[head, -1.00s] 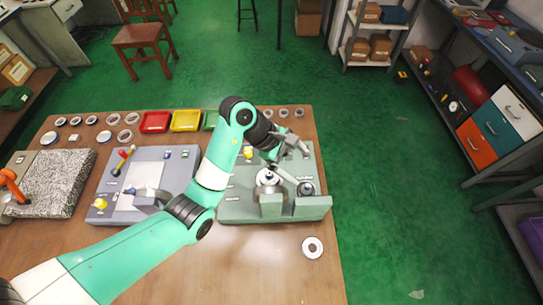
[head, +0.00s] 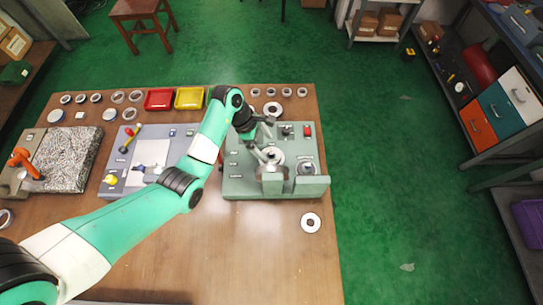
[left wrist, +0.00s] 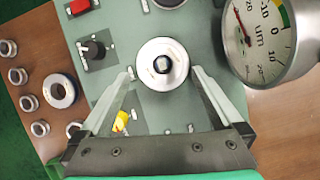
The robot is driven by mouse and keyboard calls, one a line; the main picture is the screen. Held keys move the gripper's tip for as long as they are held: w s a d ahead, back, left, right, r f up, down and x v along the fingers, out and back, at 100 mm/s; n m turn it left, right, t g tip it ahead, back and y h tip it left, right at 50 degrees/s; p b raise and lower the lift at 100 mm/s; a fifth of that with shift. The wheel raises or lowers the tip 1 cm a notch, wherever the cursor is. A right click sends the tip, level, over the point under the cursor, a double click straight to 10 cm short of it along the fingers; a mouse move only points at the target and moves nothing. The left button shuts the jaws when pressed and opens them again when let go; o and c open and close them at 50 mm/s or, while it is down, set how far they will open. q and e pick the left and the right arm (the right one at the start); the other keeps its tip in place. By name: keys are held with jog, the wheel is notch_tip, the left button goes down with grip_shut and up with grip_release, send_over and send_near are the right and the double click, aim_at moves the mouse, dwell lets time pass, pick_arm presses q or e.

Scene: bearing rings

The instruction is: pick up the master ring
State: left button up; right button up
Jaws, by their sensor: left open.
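A pale steel ring (head: 272,156) sits around a central post on the green-grey gauge fixture (head: 240,188). It also shows in the left wrist view (left wrist: 150,80), at top centre. No readable label shows whether it is the master ring. My left gripper (head: 267,142) is open above the fixture. In the left wrist view its fingers (left wrist: 162,75) stand on either side of this ring, with a gap visible at each side. I cannot tell their exact height over it. My right gripper is in neither view.
A dial gauge (left wrist: 268,40) stands close to the right finger. A separate ring (head: 311,223) lies at the table's front right. Another ring (head: 272,108) and several small ones lie behind the fixture, beside a yellow bin (head: 189,97). The front table is mostly clear.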

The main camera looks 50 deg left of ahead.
aim_at(269, 153)
pick_arm(q)
jog(key=b+x, duration=0.1)
jog(key=x, duration=0.4)
jog(key=shift+s+b, duration=0.25)
jog(key=shift+b, duration=0.15)
grip_shut()
